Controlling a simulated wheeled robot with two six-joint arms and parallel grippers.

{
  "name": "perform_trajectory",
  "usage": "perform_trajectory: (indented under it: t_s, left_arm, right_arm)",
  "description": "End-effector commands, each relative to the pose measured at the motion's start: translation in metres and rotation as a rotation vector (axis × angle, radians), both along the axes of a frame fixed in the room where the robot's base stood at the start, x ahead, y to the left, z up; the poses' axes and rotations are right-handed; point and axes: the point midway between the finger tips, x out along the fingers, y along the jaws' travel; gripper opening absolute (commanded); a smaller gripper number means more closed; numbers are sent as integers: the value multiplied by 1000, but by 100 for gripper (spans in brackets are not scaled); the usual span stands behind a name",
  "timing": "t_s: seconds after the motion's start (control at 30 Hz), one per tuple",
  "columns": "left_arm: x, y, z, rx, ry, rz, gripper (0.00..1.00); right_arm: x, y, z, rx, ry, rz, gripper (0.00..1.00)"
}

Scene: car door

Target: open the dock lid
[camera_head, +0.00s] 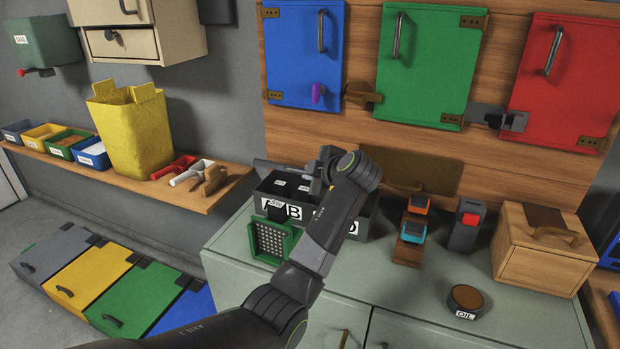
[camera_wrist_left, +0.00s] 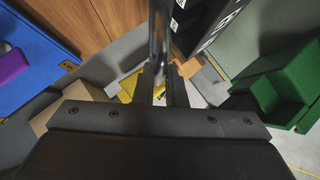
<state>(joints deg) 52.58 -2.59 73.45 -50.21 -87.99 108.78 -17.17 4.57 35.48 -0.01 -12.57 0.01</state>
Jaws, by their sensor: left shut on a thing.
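A black box with white letter labels, apparently the dock (camera_head: 284,189), stands on the left part of the grey-green cabinet top. It also shows at the top of the left wrist view (camera_wrist_left: 207,22). A green dotted panel (camera_head: 268,241) is at its front. My left gripper (camera_head: 298,171) is at the top of the box, pointing left. In the left wrist view its fingers (camera_wrist_left: 162,92) are shut on a shiny metal bar (camera_wrist_left: 161,35). My forearm hides part of the box, and I cannot tell how the bar joins the lid. My right gripper is out of view.
Orange and blue blocks (camera_head: 414,233), a grey block with a red button (camera_head: 467,228), an oil tin (camera_head: 466,300) and a wooden box (camera_head: 541,249) stand to the right. A yellow bag (camera_head: 134,130) is on the left shelf. Coloured doors hang on the wall behind.

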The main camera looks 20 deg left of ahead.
Motion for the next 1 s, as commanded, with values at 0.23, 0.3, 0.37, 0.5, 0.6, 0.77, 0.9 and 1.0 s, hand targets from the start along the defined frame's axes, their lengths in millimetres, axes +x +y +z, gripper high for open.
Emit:
perform_trajectory:
  t_s: [0.23, 0.3, 0.37, 0.5, 0.6, 0.77, 0.9, 1.0]
  left_arm:
    - [3, 1, 4, 1, -3, 1, 0]
    - [3, 1, 4, 1, -3, 1, 0]
    - [3, 1, 4, 1, -3, 1, 0]
    - [3, 1, 4, 1, -4, 0, 0]
    - [3, 1, 4, 1, -4, 0, 21]
    - [3, 0, 4, 0, -3, 0, 32]
    - [3, 0, 4, 0, -3, 0, 32]
    - [2, -1, 4, -1, -3, -1, 32]
  right_arm:
    - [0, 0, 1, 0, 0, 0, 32]
    - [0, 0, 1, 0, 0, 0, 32]
    - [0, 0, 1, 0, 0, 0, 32]
    - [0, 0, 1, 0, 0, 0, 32]
    - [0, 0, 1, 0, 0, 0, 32]
    - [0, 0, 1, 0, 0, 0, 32]
    - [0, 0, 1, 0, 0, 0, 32]
    - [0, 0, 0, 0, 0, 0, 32]
